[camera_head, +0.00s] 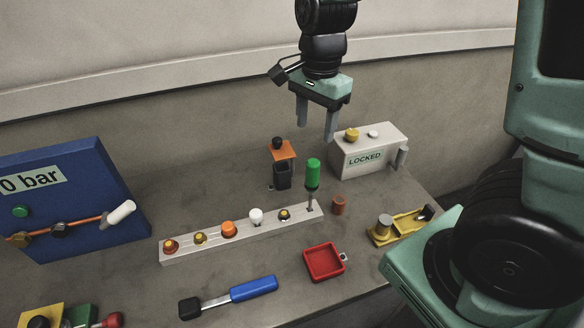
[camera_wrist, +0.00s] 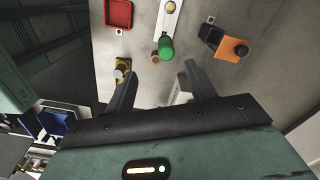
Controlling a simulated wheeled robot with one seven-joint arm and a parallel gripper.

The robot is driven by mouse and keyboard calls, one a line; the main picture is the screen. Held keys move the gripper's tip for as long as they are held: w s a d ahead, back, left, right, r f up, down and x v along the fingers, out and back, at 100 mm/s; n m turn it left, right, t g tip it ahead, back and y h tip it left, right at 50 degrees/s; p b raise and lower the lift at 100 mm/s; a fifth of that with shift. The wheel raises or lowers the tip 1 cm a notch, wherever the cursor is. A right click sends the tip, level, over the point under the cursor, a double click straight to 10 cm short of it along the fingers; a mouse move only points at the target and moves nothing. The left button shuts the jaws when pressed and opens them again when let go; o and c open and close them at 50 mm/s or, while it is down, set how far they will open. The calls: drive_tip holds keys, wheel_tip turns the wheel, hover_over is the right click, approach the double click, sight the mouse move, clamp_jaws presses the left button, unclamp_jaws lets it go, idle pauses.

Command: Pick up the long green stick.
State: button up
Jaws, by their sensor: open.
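The green stick (camera_head: 313,173) stands upright at the right end of a white rail (camera_head: 190,248), with a thick green upper part and a thin grey shaft below. In the wrist view its green top (camera_wrist: 166,48) shows just beyond the gap between my fingers, with its shaft mostly hidden. My gripper (camera_head: 316,125) is open and empty, fingers pointing down, above the stick and apart from it. In the wrist view my gripper's two fingers (camera_wrist: 159,74) are spread wide.
A red tray (camera_head: 324,263) and blue-handled tool (camera_head: 253,289) lie in front.

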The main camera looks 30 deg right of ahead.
drive_tip(key=w+d+r+m, duration=0.1)
drive_tip(key=d+m, duration=0.1)
drive_tip(key=p, duration=0.2)
approach(312, 173)
drive_tip(key=f, duration=0.2)
drive_tip(key=w+d+f, duration=0.1)
drive_tip(key=f, duration=0.3)
drive_tip(key=shift+w+d+f, duration=0.25)
drive_tip(key=shift+s+a+f+p, duration=0.15)
drive_tip(key=shift+f+p, duration=0.35)
drive_tip(key=shift+f, duration=0.85)
drive_tip(key=shift+w+a+f+p, duration=0.15)
drive_tip(key=shift+f+p, duration=0.3)
drive_tip(key=shift+f, duration=0.95)
drive_tip(key=shift+s, duration=0.1)
drive_tip(key=c, duration=1.2)
drive_tip(key=shift+r, duration=0.1)
